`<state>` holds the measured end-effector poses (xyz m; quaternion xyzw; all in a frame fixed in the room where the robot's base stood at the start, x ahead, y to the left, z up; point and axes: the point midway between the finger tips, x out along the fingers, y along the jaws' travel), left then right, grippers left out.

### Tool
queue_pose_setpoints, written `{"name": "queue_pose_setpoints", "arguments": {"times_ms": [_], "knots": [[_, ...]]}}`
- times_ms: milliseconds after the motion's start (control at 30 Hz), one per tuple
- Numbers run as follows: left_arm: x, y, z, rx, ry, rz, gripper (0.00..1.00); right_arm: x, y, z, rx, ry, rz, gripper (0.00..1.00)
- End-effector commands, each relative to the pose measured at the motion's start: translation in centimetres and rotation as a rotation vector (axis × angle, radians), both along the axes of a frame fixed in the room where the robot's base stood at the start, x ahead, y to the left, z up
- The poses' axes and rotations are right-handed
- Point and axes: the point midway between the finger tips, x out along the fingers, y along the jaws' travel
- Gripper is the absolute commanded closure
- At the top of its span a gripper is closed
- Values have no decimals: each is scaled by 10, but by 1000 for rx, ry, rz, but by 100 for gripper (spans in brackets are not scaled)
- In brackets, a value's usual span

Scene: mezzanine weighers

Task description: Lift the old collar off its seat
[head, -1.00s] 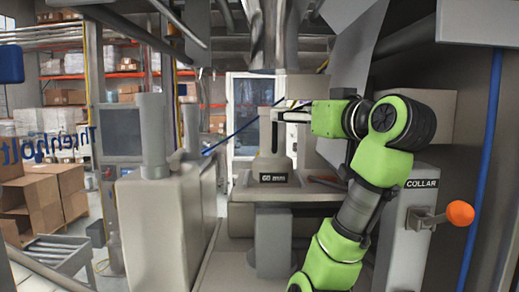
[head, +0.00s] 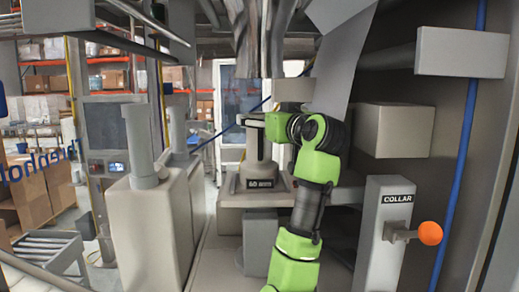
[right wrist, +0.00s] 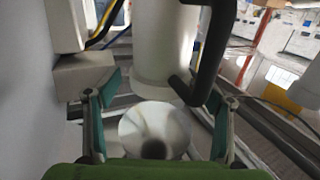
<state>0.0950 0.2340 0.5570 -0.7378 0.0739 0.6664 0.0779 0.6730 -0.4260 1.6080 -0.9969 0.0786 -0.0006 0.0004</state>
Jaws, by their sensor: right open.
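A grey piece with a broad base and a dark label reading 60 (head: 261,183), which looks like the old collar, stands upright on a grey ledge. A narrower neck (head: 257,148) rises from it. My right gripper (head: 246,120) is at the top of that neck, seen side-on. In the right wrist view its fingers (right wrist: 160,118) are apart, with a pale round piece with a dark hole (right wrist: 150,128) between them. I cannot tell whether they touch it. A pale cylinder (right wrist: 163,45) and a dark bar handle (right wrist: 207,55) lie beyond. My left gripper is not in view.
A post marked COLLAR (head: 384,240) with an orange-knobbed lever (head: 430,233) stands right of my arm. A grey cabinet with a pipe (head: 150,225) stands to the left. A slanted grey sheet (head: 341,60) hangs close above my right arm.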

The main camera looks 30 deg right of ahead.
Motion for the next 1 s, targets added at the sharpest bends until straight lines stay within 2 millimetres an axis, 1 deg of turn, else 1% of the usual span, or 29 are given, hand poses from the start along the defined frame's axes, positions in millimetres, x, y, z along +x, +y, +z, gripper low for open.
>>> {"name": "queue_pose_setpoints", "arguments": {"times_ms": [33, 100, 200, 433, 467, 500, 567, 600, 667, 700, 733, 767, 1000], "knots": [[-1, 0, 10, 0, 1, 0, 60, 8, 0, 3, 2, 5, 2, 26], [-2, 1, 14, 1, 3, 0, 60, 15, -1, 3, 1, 4, 2, 26], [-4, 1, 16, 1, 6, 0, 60, 21, -3, 1, 0, 3, 1, 26], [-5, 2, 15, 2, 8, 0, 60, 22, -3, -1, -1, 1, 0, 26], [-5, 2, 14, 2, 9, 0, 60, 22, -3, -1, -1, 1, 0, 28], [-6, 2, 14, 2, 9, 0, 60, 22, -3, -1, -1, 1, 0, 39], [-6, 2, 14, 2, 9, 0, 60, 22, -3, -1, -1, 1, 0, 54], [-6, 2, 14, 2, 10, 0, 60, 22, -3, -1, -1, 1, 0, 65], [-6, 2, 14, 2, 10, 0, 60, 22, -3, 0, -1, 1, 0, 80], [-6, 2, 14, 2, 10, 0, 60, 22, -3, 0, -1, 1, 0, 91], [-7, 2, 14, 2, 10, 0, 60, 22, -3, 0, -1, 1, 0, 99], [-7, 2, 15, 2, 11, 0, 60, 21, -3, 2, -2, -5, 0, 100], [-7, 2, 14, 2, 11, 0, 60, 21, -3, 2, -2, -4, 0, 100]]}}
